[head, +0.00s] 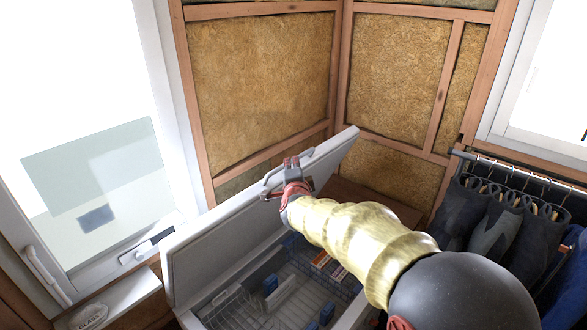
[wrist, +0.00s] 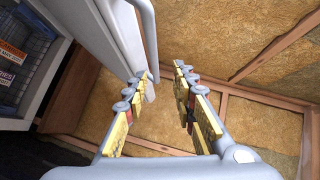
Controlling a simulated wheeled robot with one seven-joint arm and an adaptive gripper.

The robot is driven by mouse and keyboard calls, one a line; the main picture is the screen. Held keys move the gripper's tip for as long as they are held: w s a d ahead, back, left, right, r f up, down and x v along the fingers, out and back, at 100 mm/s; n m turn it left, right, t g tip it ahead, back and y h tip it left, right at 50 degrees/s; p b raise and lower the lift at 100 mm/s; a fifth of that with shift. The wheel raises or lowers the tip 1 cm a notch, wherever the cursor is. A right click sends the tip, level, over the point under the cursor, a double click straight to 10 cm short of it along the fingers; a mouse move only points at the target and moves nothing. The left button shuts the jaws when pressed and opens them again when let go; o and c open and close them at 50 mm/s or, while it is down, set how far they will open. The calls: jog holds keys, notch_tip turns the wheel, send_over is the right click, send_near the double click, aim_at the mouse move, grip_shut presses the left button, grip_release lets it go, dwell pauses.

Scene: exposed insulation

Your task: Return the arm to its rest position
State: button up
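My arm reaches from the lower right of the head view, in a yellow sleeve, to my gripper (head: 289,168) at the freezer lid. In the wrist view my gripper (wrist: 160,78) is open, with its two fingers well apart and nothing between them. The white chest freezer's lid (head: 215,238) stands raised. Its grey handle (head: 277,178) is close to my gripper. In the wrist view the handle (wrist: 147,32) runs down near the left fingertip; I cannot tell whether they touch.
The open freezer holds wire baskets and packages (head: 323,262). Clothes hang on a rack (head: 490,215) to the right. A window (head: 90,130) is at the left, and insulated walls (head: 260,80) with wooden studs close the corner. Free air lies above the lid.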

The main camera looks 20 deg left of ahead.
jog(key=s+d+f+n+g+b, duration=0.1)
jog(key=s+d+f+n+g, duration=0.1)
jog(key=s+f+n+g, duration=0.95)
jog(key=s+d+f+h+b, duration=0.2)
jog(key=s+d+f+b, duration=0.3)
jog(key=d, duration=0.9)
jog(key=s+d+f+t+h+b, duration=0.1)
jog(key=s+d+f+b, duration=0.5)
jog(key=s+d+b, duration=0.5)
jog(key=s+d+f+t+h+b, duration=0.1)
jog(key=s+d+f+b, duration=0.5)
jog(key=s+d, duration=1)
jog(key=shift+d+h+b, duration=0.8)
jog(key=shift+d+b, duration=0.1)
jog(key=shift+b, duration=0.3)
jog(key=shift+s+t, duration=0.1)
jog(key=shift+t, duration=0.15)
